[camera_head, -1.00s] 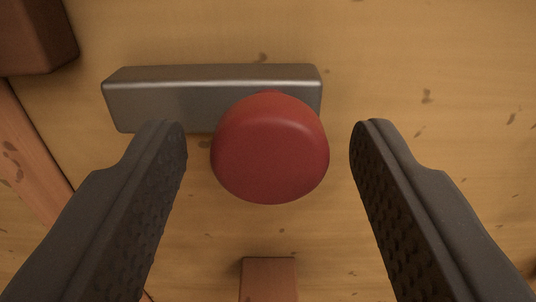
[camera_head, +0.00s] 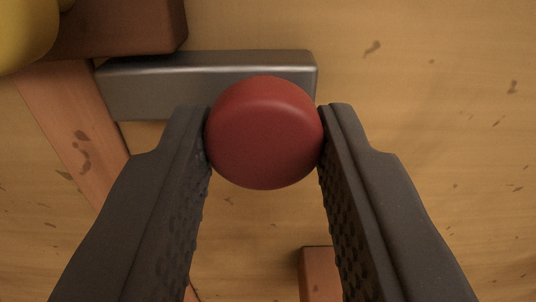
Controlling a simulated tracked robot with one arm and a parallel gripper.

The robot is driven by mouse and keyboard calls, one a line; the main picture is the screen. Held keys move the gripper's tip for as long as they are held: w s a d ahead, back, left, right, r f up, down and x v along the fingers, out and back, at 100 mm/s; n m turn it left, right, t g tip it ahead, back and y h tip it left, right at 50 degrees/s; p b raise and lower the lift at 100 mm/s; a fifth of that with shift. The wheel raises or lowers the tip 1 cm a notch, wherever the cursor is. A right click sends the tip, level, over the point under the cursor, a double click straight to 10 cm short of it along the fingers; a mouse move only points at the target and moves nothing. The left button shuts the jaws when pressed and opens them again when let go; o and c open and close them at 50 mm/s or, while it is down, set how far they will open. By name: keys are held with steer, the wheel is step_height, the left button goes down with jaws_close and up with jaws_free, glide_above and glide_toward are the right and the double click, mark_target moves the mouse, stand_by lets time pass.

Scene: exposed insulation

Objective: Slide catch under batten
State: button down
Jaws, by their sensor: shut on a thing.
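The catch is a grey metal bar (camera_head: 150,88) with a round red knob (camera_head: 265,135) in front of its right part. My gripper (camera_head: 265,128) is shut on the red knob, one finger touching each side. The bar's left end meets a reddish-brown wooden strip (camera_head: 75,135) that slants down to the right, and lies just below a dark brown block (camera_head: 125,28). I cannot tell whether the bar's end is under either one. The knob hides part of the bar's lower edge.
A yellow rounded thing (camera_head: 22,32) shows at the top left corner, in front of the dark block. A small brown wooden block (camera_head: 320,272) is at the bottom, beside my right finger. The speckled tan panel (camera_head: 430,110) is bare to the right.

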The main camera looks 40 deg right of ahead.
steer(key=shift+w+a+r, duration=0.1)
steer(key=shift+a, duration=0.1)
steer(key=c, duration=1.1)
jaws_free()
steer(key=shift+a, duration=0.1)
steer(key=shift+v, duration=6.9)
